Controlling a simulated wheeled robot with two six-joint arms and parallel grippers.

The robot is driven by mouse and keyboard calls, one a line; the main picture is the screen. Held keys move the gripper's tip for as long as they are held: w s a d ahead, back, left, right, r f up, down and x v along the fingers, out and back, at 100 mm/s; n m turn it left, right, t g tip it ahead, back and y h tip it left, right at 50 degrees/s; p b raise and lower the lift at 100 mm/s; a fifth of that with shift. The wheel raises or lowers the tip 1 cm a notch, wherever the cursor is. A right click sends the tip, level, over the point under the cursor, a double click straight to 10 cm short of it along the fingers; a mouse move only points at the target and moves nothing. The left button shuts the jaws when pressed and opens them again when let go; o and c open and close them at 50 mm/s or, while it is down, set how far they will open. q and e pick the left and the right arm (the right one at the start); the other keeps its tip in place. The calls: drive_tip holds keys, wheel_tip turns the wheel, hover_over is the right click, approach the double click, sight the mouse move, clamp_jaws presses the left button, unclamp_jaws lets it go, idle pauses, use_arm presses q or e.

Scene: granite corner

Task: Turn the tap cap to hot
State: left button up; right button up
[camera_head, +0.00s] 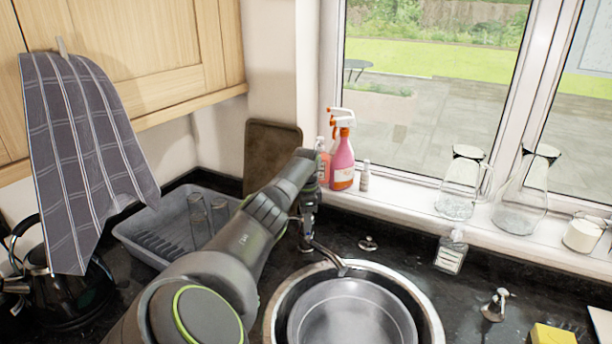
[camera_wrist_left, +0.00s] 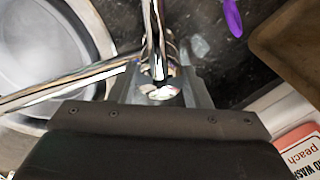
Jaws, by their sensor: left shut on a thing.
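The chrome tap shows in the head view as a spout (camera_head: 328,254) reaching over the round sink bowl (camera_head: 436,322). Its body is mostly hidden by my left arm and gripper. In the left wrist view the tap (camera_wrist_left: 152,35) stands between the fingers of my left gripper (camera_wrist_left: 158,90), and the round tap cap (camera_wrist_left: 160,92) sits there. My left gripper (camera_head: 307,228) points down over the tap and is shut on the tap cap. Which way the cap is turned cannot be told. My right gripper is in neither view.
Pink spray bottles (camera_head: 342,166) stand on the sill behind my left arm. A grey dish rack (camera_head: 150,240) with glasses is left of the arm. A soap bottle (camera_head: 451,252) stands right of the sink, with glass jugs (camera_head: 458,190) on the sill. A checked towel (camera_head: 85,150) hangs at left.

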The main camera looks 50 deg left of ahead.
use_arm(q)
drive_tip(key=shift+r, duration=0.1)
idle(0.4)
drive_tip(key=o, duration=1.4)
wheel_tip(320, 180, up, 17)
drive_tip(key=b, duration=0.3)
drive_tip(key=shift+r+b, duration=0.15)
drive_tip(key=shift+b, duration=0.15)
drive_tip(key=shift+d, duration=0.15)
